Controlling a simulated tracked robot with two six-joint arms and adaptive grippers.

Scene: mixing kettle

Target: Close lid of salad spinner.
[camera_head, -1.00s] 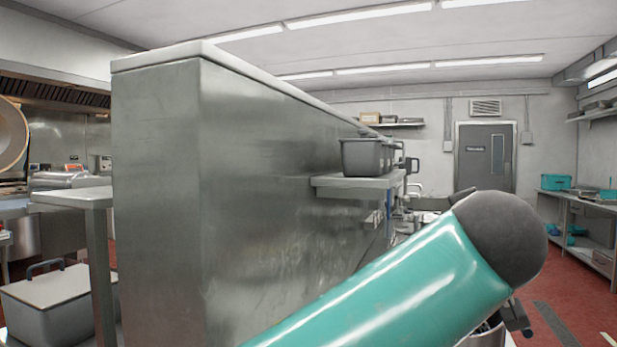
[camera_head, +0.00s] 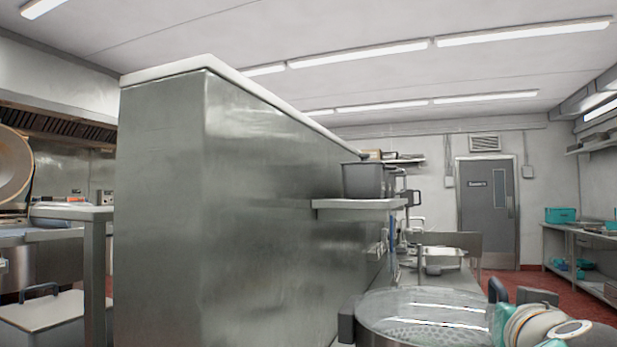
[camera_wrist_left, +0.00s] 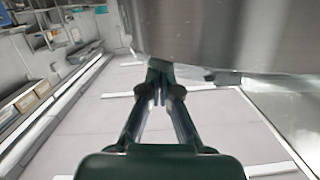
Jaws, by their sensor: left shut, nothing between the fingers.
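The salad spinner (camera_head: 425,320) is at the lower right of the head view, cut off by the bottom edge. It is a wide round steel vessel with dark side handles. A see-through round top shows a perforated surface beneath it; I cannot tell whether this lid is fully shut. My left gripper (camera_wrist_left: 157,88) shows in the left wrist view, with its fingers together and empty. A broad steel surface (camera_wrist_left: 230,35) lies just beyond its tips; I cannot tell whether they touch. My right gripper is out of view.
A tall steel partition (camera_head: 240,210) fills the middle left, with a shelf (camera_head: 360,204) holding a grey container (camera_head: 366,181). A counter with a metal pan (camera_head: 442,259) runs behind the spinner.

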